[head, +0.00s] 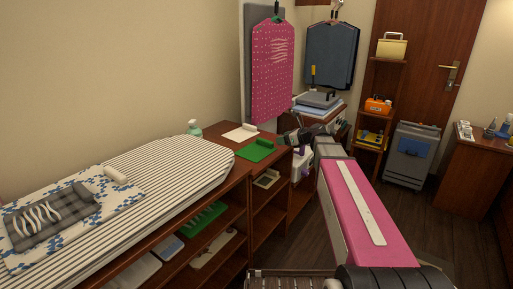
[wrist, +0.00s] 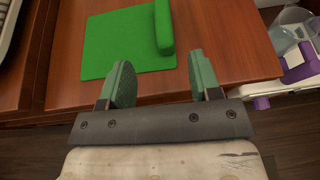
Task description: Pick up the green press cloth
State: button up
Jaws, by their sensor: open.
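The green press cloth (head: 257,153) lies flat on the right end of the brown wooden counter, with a thick rolled ridge along one side. It also shows in the wrist view (wrist: 115,45), with its ridge at its right side. My gripper (head: 284,140) is at the counter's right edge, just beside the cloth. In the wrist view my gripper (wrist: 160,72) is open and empty, its green fingertips pointing toward the cloth's near edge and ridge. I cannot tell its exact height above the counter.
A white cloth with a similar ridge (head: 240,134) lies behind the green one. A striped ironing pad (head: 150,180) fills the counter's left. Another green item (head: 203,218) sits on a shelf below. A pink hanging garment (head: 272,75) is behind. A purple-and-white appliance (wrist: 298,68) stands right of the counter.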

aim_at(265, 140)
jog(key=x, duration=1)
jog(key=shift+w, duration=0.25)
jog(key=shift+c, duration=0.3)
jog(key=c, duration=0.9)
